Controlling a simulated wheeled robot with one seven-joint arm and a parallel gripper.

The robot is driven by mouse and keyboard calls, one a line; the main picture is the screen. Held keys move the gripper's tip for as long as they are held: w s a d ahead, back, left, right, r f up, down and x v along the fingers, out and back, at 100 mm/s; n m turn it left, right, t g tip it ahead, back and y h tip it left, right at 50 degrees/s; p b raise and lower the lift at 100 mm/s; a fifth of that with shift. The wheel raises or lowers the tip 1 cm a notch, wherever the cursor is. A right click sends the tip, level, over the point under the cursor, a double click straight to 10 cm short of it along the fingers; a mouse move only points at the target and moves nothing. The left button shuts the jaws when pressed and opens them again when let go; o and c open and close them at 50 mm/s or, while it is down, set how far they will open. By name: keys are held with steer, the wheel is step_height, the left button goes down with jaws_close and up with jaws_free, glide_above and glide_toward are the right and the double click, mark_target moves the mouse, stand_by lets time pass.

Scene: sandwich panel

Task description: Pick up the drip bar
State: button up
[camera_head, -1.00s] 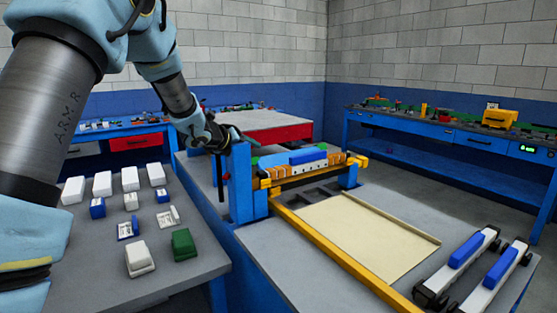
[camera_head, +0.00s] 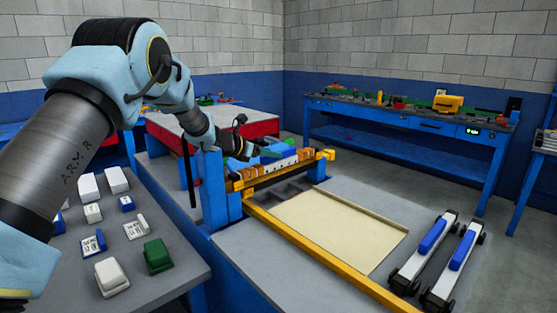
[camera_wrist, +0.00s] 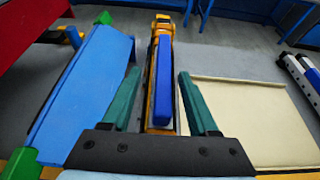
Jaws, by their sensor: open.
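A long bar with a blue grip (camera_wrist: 163,95) and a pale body lies across the gantry. In the head view the bar (camera_head: 284,163) spans the gantry between its blue end posts; I take it to be the drip bar. My gripper (camera_wrist: 158,73) is open, its two green fingers either side of the blue grip with gaps on both sides. In the head view my gripper (camera_head: 266,143) hangs over the gantry, and its fingertips are hard to make out. I cannot tell how far above the grip the fingertips are.
Two white bars with blue grips (camera_head: 432,236) lie at the right. A cream panel (camera_head: 335,225) lies on the table beside a yellow rail (camera_head: 300,243). A blue piece with green ends (camera_wrist: 82,85) is left of my fingers. A side table (camera_head: 180,268) holds several small blocks.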

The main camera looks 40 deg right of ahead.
mark_target(279, 160)
steer(key=x, duration=0.1)
steer(key=p+x, duration=0.2)
steer(key=shift+s+d+r, duration=0.2)
steer(key=shift+s+d, duration=0.05)
steer(key=shift+d+f, duration=0.25)
steer(key=shift+d, duration=0.05)
jaws_close()
stand_by(1.0)
